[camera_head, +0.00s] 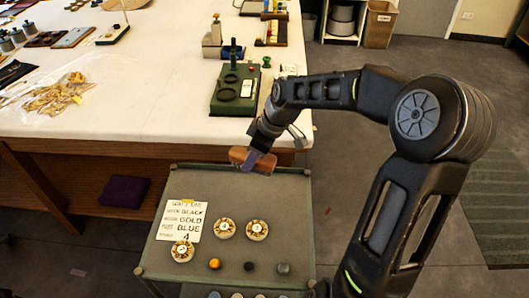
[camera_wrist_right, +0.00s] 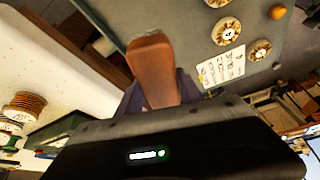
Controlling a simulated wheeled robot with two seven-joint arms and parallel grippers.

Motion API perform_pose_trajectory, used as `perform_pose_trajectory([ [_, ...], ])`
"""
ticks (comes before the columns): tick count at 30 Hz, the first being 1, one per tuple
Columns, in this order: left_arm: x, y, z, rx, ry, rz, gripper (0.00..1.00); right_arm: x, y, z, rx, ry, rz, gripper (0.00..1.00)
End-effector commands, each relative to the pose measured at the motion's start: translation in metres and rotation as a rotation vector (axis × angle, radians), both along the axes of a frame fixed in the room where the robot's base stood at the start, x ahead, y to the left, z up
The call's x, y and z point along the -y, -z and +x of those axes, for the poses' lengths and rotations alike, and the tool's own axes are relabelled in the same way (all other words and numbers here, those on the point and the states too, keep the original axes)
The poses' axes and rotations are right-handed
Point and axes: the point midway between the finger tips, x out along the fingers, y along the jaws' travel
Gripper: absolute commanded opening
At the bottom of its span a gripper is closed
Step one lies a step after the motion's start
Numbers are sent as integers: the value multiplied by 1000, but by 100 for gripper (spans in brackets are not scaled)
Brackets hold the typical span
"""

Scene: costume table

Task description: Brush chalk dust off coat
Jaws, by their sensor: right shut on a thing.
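My right gripper (camera_head: 262,160) is shut on a wooden brush (camera_head: 244,158), which has a brown body. It holds the brush at the front edge of the white table, above the back edge of the lower grey-green cart. No coat can be clearly recognised in either view. My left gripper is not in view.
The cart top (camera_head: 225,185) holds a lettered card (camera_head: 181,221), several round spools (camera_head: 257,230) and small knobs. The white table (camera_head: 150,110) carries a green box (camera_head: 235,90) and a bundle of tan strips (camera_head: 58,95). Grey floor lies to the right.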

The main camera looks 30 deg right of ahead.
Motion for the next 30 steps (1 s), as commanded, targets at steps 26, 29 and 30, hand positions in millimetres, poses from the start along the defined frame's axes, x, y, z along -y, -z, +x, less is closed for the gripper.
perform_pose_trajectory([
  [26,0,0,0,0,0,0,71,-121,-34,30,1,628,1,11],
  [29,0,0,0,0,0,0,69,-121,-34,29,0,628,0,11],
  [30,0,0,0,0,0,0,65,-121,-34,29,0,628,0,11],
])
